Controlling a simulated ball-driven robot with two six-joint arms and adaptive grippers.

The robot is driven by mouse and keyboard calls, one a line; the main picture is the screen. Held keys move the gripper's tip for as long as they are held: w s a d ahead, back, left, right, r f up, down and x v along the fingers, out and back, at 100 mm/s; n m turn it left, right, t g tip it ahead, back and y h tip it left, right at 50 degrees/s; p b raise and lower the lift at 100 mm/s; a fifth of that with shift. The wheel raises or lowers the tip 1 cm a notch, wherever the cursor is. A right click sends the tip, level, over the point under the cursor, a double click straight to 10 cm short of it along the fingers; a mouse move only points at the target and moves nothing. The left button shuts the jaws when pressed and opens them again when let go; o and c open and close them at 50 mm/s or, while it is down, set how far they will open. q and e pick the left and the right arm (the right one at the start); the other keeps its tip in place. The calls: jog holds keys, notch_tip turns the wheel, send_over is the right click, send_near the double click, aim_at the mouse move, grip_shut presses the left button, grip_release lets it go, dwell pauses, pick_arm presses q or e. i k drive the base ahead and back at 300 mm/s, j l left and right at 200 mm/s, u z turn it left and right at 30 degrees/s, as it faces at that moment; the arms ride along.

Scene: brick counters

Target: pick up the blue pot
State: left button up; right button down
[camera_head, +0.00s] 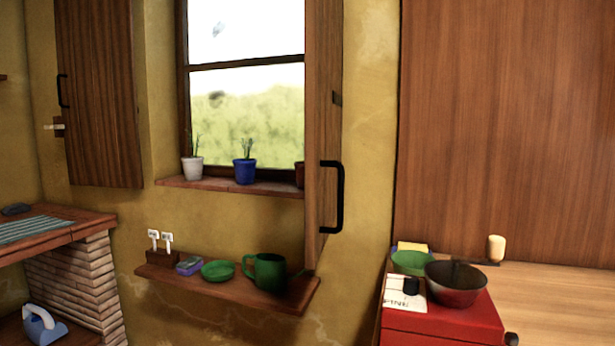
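The blue pot (245,171) stands upright on the window sill (219,186), with a small green plant growing from it. A white pot (192,168) with a plant is to its left on the sill. Part of a brown pot (299,174) shows to its right, mostly hidden behind the open wooden shutter. Neither of my grippers shows in the head view.
The right shutter (322,130) juts out beside the sill, with a black handle (334,197). A red box (442,325) with bowls stands at right.

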aim_at(245, 169)
jog(key=i+j, duration=0.1)
jog(key=j, duration=0.35)
jog(key=i+j+u, duration=0.1)
jog(key=j, duration=0.35)
jog(key=i+j, duration=0.1)
jog(key=j, duration=0.35)
jog(key=i+j+u, duration=0.1)
jog(key=j, duration=0.35)
